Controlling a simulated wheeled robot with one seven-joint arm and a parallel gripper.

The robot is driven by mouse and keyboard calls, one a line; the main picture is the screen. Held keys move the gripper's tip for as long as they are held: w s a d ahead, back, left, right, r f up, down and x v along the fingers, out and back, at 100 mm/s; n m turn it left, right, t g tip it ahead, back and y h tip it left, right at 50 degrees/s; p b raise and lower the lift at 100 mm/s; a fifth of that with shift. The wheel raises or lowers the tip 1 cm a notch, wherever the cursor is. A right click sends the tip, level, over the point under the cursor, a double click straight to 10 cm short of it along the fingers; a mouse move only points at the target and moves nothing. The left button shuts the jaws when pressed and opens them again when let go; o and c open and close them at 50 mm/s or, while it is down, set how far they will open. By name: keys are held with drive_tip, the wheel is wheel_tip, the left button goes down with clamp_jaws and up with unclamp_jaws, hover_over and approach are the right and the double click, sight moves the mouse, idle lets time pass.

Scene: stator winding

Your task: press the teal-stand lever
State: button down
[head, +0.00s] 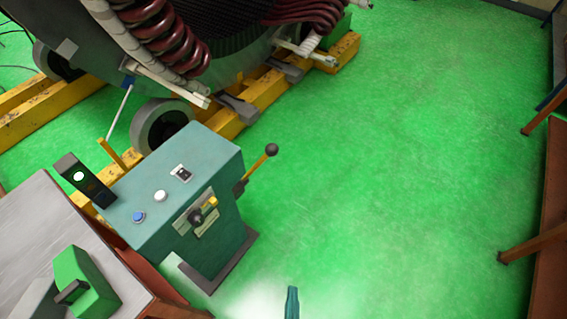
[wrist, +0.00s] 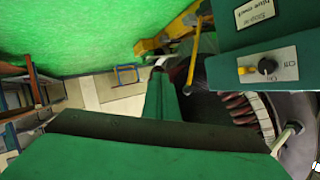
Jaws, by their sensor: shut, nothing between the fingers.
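The teal stand (head: 180,185) is a box-shaped pedestal left of centre in the head view; part of it shows at upper right in the wrist view (wrist: 225,38). Its lever (head: 258,163) sticks out from the right side, slanting up to a dark round knob (head: 271,149). My gripper (head: 291,292) shows as a narrow teal tip at the bottom edge of the head view, below and apart from the lever. It is shut and empty. In the wrist view its green fingers (wrist: 160,95) point up the picture.
The stand carries buttons and a rotary switch (head: 196,216). A grey table (head: 35,225) with a green device stands at lower left. Yellow beams (head: 262,98) and the large stator (head: 225,35) lie behind. Green floor right of the stand is clear; brown furniture (head: 555,200) lines the right edge.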

drive_tip(key=w+f+m+y, duration=0.3)
drive_tip(key=w+f+m, duration=0.45)
drive_tip(key=w, duration=0.65)
drive_tip(key=w+d+r+m+t+y, duration=0.2)
drive_tip(key=w+r, duration=0.3)
drive_tip(key=w, duration=0.3)
drive_tip(key=w+d+r+m+t+y, duration=0.1)
drive_tip(key=w+d+r+t+y, duration=0.1)
drive_tip(key=w+r, duration=0.3)
drive_tip(key=w+t, duration=0.1)
drive_tip(key=w, duration=0.2)
drive_tip(key=shift+w+d+m+t+y, duration=0.15)
drive_tip(key=shift+m+t+y, duration=0.15)
drive_tip(key=shift+m, duration=0.05)
drive_tip(key=shift+r, duration=0.1)
drive_tip(key=s+a+x, duration=0.1)
drive_tip(key=a+x, duration=0.1)
drive_tip(key=x, duration=1.1)
drive_tip(key=shift+a+r, duration=0.2)
drive_tip(key=shift+a, duration=0.1)
